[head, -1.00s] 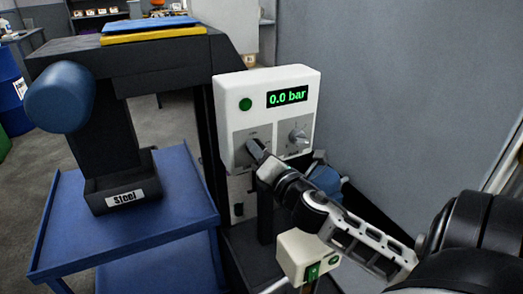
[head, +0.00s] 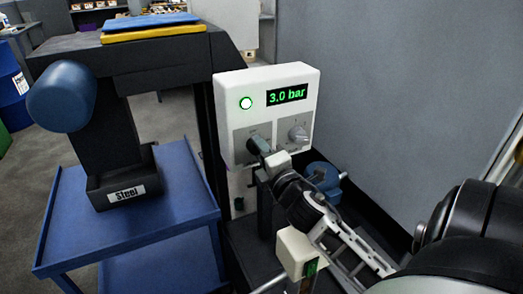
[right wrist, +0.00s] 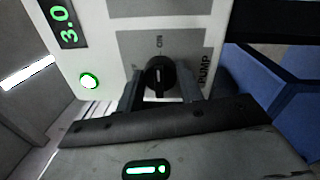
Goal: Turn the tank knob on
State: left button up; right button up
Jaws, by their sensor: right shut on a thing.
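A white control box (head: 268,82) shows "3.0 bar" in green on its display (head: 287,95), and its round lamp (head: 246,103) is lit. My right gripper (head: 262,150) is at the left of two knobs on its front. In the right wrist view the fingers stand on both sides of this dark round knob (right wrist: 160,75) and are shut on it. The panel beside it reads "PUMP", with "ON" near the knob. A second, grey knob (head: 298,133) sits to the right, untouched. No "tank" lettering is readable. My left gripper is not in view.
A blue cart (head: 150,232) and a dark machine with a "Steel" label (head: 126,194) stand at the left. A small white box (head: 297,252) is below my right forearm. A grey wall (head: 400,90) closes off the right side.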

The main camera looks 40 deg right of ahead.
dwell(0.4)
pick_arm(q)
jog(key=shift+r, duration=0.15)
pick_arm(e)
jog(key=o, duration=1)
pick_arm(q)
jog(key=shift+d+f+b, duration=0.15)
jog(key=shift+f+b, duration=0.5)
jog(key=shift+b, duration=0.9)
pick_arm(e)
jog(key=shift+v, duration=8)
